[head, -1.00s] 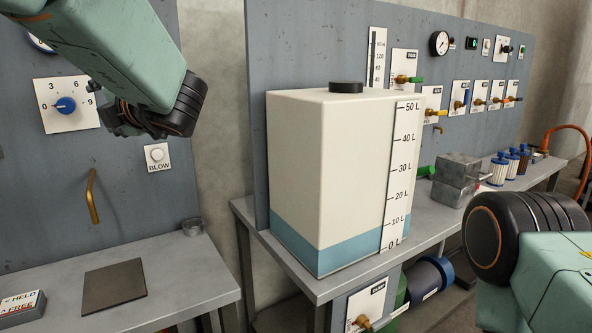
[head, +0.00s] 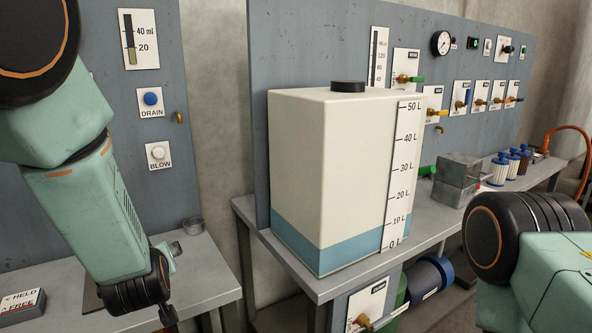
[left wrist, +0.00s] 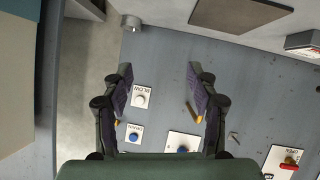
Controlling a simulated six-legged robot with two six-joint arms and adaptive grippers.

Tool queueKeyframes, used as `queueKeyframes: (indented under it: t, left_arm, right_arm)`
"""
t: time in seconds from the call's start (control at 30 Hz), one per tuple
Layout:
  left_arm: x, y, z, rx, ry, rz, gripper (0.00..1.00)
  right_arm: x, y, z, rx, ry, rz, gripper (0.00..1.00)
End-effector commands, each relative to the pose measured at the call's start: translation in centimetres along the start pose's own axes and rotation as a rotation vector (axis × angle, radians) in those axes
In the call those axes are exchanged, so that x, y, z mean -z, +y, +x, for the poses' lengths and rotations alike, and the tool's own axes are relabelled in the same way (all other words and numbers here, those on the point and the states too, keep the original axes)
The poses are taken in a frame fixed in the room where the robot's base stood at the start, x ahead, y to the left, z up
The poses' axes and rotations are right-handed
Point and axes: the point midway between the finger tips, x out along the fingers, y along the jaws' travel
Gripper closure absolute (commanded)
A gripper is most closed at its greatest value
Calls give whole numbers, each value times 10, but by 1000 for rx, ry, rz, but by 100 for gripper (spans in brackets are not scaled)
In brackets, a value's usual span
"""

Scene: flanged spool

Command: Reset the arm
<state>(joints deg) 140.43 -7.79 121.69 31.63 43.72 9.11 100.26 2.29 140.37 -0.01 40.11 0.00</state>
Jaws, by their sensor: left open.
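My left arm comes down from the upper left in the head view. Its gripper (head: 170,283) is low over the left bench, mostly hidden behind my dark wrist joint. In the left wrist view the left gripper (left wrist: 158,72) has its two fingers spread wide with nothing between them. Below it there are the BLOW button (left wrist: 141,98) and DRAIN button (left wrist: 134,134) of the grey panel. My right arm shows only as a dark joint and green link at the right of the head view; its gripper is out of view.
The left bench (head: 207,265) carries a HELD/FREE block (head: 20,305) and a small metal cup (head: 193,225). A big white tank (head: 325,170) stands on the right bench (head: 300,285). A dark flat plate (left wrist: 240,14) lies on the bench in the wrist view.

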Motion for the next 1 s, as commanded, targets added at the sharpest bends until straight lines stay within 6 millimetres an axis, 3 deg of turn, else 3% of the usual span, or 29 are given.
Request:
queueKeyframes:
  t: [0.03,0.1,0.27,0.4,0.6,0.7,0.8,1.0]
  left_arm:
    - [-36,-13,-1,-1,-80,78,41]
    - [-79,-28,-6,-16,-180,178,41]
    - [-174,-66,-32,-59,-413,365,41]
    - [-248,-103,-71,-103,-618,480,41]
    - [-336,-158,-144,-131,-906,546,41]
    - [-365,-183,-176,-108,-1014,543,41]
    - [-383,-200,-193,-83,-1076,535,41]
    - [-394,-210,-205,-69,-1113,536,41]
  right_arm:
    - [0,0,0,0,0,0,48]
    - [0,0,0,0,0,0,48]
    - [0,0,0,0,0,0,48]
    - [0,0,0,0,0,0,48]
    - [0,0,0,0,0,0,48]
    - [0,0,0,0,0,0,48]
    - [0,0,0,0,0,0,48]
    - [0,0,0,0,0,0,48]
